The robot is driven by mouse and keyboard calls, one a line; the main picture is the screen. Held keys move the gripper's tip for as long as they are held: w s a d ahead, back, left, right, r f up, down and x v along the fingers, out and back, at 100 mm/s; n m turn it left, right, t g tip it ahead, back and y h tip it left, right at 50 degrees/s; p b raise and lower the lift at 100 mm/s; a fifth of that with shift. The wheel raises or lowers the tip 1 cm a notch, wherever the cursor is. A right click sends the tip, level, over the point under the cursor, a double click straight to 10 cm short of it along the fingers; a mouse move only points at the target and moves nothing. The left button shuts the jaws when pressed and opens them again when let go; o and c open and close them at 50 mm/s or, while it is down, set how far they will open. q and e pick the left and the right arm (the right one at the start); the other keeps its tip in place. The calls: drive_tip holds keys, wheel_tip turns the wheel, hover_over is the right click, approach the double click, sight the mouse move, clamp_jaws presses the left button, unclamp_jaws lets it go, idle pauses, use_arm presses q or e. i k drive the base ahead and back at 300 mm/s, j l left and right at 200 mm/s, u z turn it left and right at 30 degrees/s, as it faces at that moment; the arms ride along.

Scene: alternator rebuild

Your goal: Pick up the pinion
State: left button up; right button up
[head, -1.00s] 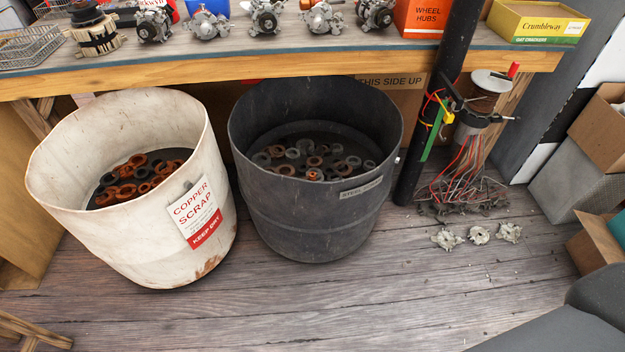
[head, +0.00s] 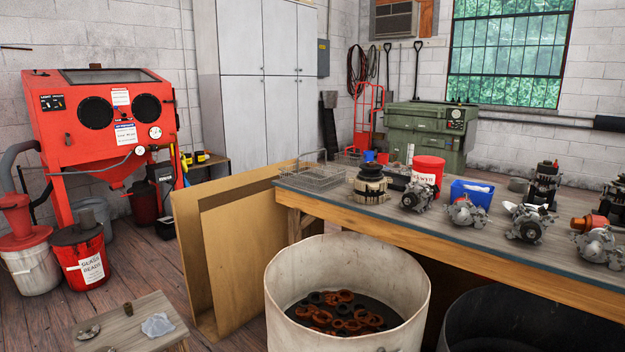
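I cannot pick out the pinion for certain. A small dark brown cylindrical piece (head: 128,309) stands upright on a low wooden stool (head: 122,325) at the lower left; it is too small to identify. A flat grey metal part (head: 89,332) and a crumpled pale blue-grey cloth or bag (head: 157,325) lie on the same stool. Neither of my grippers shows in the head view.
A workbench (head: 460,235) carrying several alternator parts runs along the right. A white scrap bin (head: 350,260) stands before it, a dark bin (head: 530,315) at right. Cardboard sheets (head: 240,250) lean near the bench end. A red blasting cabinet (head: 105,130) stands left.

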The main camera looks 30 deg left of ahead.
sight(128, 307)
drive_tip(key=u, duration=2)
